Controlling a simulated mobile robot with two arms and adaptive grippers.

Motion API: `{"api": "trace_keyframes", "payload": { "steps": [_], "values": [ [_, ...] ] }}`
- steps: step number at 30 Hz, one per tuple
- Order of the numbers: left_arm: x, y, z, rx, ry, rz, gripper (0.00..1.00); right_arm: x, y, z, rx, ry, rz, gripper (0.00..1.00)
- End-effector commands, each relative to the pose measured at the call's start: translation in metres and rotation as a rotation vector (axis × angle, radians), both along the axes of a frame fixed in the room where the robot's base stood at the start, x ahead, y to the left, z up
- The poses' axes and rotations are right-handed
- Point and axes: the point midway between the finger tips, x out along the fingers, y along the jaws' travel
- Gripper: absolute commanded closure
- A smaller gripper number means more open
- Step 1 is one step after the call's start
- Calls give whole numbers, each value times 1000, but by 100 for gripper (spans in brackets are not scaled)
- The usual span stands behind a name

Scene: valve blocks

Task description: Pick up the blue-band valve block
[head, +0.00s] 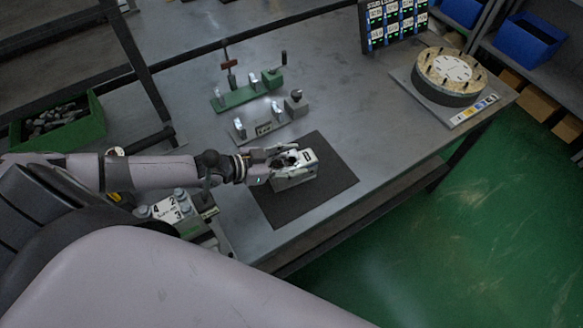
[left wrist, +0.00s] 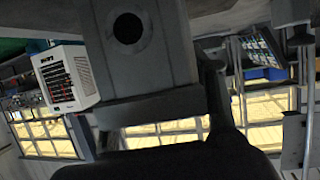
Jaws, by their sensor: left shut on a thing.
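A light grey valve block (head: 297,181) is over the dark mat (head: 332,189) on the workbench in the head view. No blue band can be made out on it. My left gripper (head: 288,160) comes in from the left and is shut on this block, its fingers covering part of it. I cannot tell whether the block rests on the mat or is slightly raised. In the left wrist view, a grey block (left wrist: 150,70) with a dark round hole fills the upper middle, close to the camera. My right gripper is not in view.
Behind the mat stand a grey fixture (head: 262,126) and a green fixture with clamps (head: 236,98). A numbered fixture (head: 168,210) is near my left arm. A round turntable (head: 448,78) stands at the bench's far right. The bench between mat and turntable is clear.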

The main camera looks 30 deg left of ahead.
Motion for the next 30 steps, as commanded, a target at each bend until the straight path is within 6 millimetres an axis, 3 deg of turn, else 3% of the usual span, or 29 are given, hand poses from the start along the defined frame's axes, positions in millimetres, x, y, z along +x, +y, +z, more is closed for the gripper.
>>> {"api": "trace_keyframes", "payload": {
  "steps": [12, 17, 23, 30],
  "values": [
    [2, -1, 6, -4, -10, -1, 100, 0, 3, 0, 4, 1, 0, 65],
    [2, 0, 20, -4, -12, -1, 100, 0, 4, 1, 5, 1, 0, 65],
    [1, -1, 60, -5, -11, -2, 100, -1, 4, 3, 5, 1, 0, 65],
    [0, -1, 120, -3, -12, -5, 100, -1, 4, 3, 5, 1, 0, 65]
  ]
}}
